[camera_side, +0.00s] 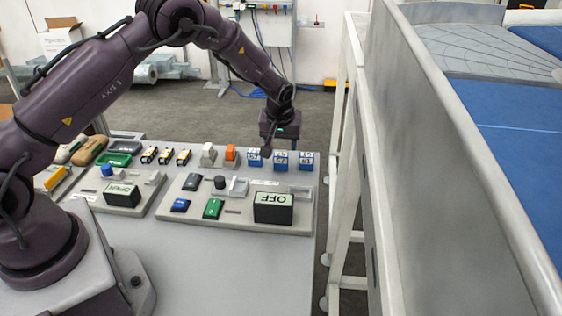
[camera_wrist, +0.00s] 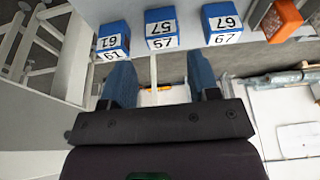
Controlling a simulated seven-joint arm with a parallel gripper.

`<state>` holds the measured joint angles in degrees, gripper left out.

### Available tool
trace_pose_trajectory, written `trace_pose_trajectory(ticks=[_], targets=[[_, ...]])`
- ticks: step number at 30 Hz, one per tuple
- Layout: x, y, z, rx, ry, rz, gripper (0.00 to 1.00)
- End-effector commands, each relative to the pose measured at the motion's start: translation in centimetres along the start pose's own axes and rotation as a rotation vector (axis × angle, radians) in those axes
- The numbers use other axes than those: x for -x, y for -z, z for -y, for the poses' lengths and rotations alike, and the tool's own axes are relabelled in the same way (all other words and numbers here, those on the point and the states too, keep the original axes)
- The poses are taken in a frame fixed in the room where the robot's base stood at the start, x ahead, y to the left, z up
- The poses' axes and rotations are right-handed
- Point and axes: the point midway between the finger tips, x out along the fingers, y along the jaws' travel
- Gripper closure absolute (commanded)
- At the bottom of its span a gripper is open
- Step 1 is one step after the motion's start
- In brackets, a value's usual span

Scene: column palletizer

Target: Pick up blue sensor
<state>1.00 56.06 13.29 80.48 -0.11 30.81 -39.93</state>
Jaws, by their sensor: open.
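Three blue sensors with white number labels stand in a row near the back right of the table: left (camera_side: 254,158), middle (camera_side: 281,161) and right (camera_side: 306,162). In the wrist view they line the top: one marked 61 (camera_wrist: 113,38), one marked 57 and 59 (camera_wrist: 161,28), one marked 67 (camera_wrist: 221,24). My gripper (camera_side: 268,151) is beside the row, near the left and middle sensors in the side view. In the wrist view its two fingers (camera_wrist: 160,66) are apart with nothing between them. I cannot tell its exact height above the sensors.
An orange-topped part (camera_side: 231,153) stands left of the sensors and shows in the wrist view (camera_wrist: 281,20). A conveyor wall (camera_side: 430,150) rises on the right. The table's front is clear.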

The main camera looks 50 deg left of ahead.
Motion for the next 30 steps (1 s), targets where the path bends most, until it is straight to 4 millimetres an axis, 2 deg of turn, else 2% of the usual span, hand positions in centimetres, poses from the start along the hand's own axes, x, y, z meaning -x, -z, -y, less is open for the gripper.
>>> trace_pose_trajectory(ticks=[3,11,18,28,30], targets=[[-1.9,0.0,0.0,-0.001,0.001,0.001,0.45],[-3.9,0.1,0.2,-0.001,0.001,0.001,0.45],[-7.4,0.1,0.4,-0.003,0.001,0.001,0.45],[-8.0,0.2,0.3,-0.002,0.000,0.000,0.45],[-8.0,0.2,0.3,-0.002,0.000,0.000,0.61]])
